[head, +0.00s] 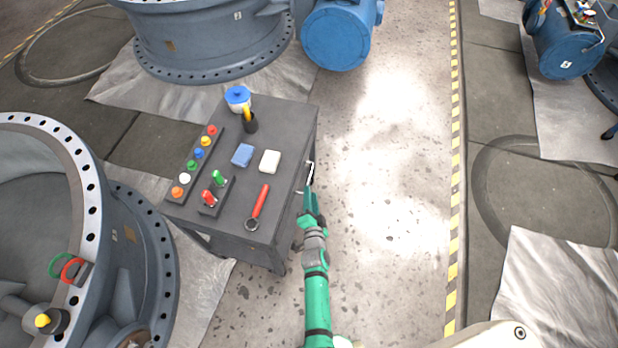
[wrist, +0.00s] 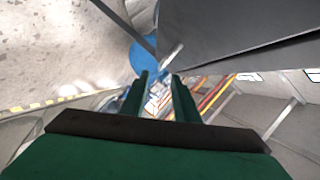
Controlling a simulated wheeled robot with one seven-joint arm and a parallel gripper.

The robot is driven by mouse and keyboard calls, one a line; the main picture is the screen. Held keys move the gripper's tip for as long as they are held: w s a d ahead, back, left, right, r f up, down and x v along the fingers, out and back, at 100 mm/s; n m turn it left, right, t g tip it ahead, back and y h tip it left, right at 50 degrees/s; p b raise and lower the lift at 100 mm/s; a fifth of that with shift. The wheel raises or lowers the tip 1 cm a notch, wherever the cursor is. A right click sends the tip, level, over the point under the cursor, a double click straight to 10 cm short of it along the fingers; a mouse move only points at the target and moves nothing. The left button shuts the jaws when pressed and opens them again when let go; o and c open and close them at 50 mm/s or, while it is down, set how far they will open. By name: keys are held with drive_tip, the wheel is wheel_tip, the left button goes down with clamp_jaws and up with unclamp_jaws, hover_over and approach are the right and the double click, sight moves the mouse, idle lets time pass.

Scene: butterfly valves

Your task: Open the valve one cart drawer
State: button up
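The dark grey cart (head: 285,128) stands left of my arm with its right side towards it. A thin silver handle (head: 310,172) shows at that side, just beyond my gripper (head: 309,192). I cannot tell from the head view how the drawer stands. In the wrist view my gripper (wrist: 161,80) has its two green fingers apart, with nothing held between them. A short silver bar, likely the handle (wrist: 171,55), lies just past the fingertips, beside the dark cart panel (wrist: 225,30). Contact is not clear.
On the cart top are a red-handled wrench (head: 259,202), a white block (head: 269,161), a blue block (head: 242,155) and a button strip (head: 192,165). A large blue flanged valve (head: 120,245) stands at left. Clear floor (head: 395,170) lies right of the cart.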

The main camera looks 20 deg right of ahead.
sight(309, 177)
drive_tip(key=x, duration=0.9)
drive_tip(key=shift+w, duration=0.2)
drive_tip(key=shift+d, duration=0.1)
clamp_jaws()
